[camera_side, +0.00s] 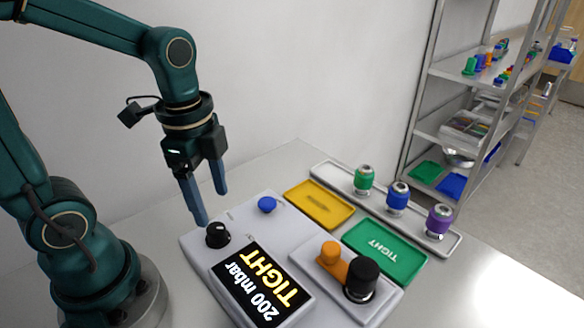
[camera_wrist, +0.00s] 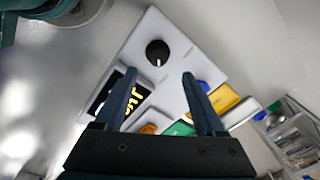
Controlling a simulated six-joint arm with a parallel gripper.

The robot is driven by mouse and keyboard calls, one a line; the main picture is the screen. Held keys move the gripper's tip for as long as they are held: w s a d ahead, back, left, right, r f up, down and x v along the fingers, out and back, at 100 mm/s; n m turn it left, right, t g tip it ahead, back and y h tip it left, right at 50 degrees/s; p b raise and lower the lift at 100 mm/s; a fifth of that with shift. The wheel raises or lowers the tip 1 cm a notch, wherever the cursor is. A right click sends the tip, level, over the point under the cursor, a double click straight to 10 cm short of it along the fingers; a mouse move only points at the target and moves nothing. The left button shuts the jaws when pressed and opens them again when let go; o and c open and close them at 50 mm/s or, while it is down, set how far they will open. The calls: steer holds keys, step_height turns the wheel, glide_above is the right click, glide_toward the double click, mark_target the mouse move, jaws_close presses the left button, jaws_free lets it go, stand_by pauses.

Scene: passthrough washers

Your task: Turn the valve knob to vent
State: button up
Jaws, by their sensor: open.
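The black valve knob (camera_side: 218,235) stands on the left part of the pale grey test unit (camera_side: 192,246), with a white pointer line on top. In the wrist view the knob (camera_wrist: 157,53) lies beyond the fingertips, between their lines, with its pointer toward the gripper. My gripper (camera_side: 213,208) is open and empty, above and beside the knob, apart from it as far as I can tell. The wrist view shows both blue fingers of my gripper (camera_wrist: 160,77) spread. The display (camera_side: 262,285) reads "200 mbar TIGHT". Labels around the knob are too small to read.
A blue button (camera_side: 267,204) sits right of the knob. An orange part and a black cylinder (camera_side: 362,279) stand on the unit's right. Beyond are a yellow tray (camera_side: 319,204), a green TIGHT tray (camera_side: 413,264) and a rack (camera_side: 328,172) with green, blue and purple fittings.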

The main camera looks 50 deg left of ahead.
mark_target(215, 228)
steer(key=shift+s+a+f+g, duration=0.1)
steer(key=shift+f+g, duration=0.05)
steer(key=shift+f, duration=0.3)
steer(key=shift+a+f+g, duration=0.1)
steer(key=shift+f+g, duration=0.05)
steer(key=shift+f, duration=2.5)
jaws_close()
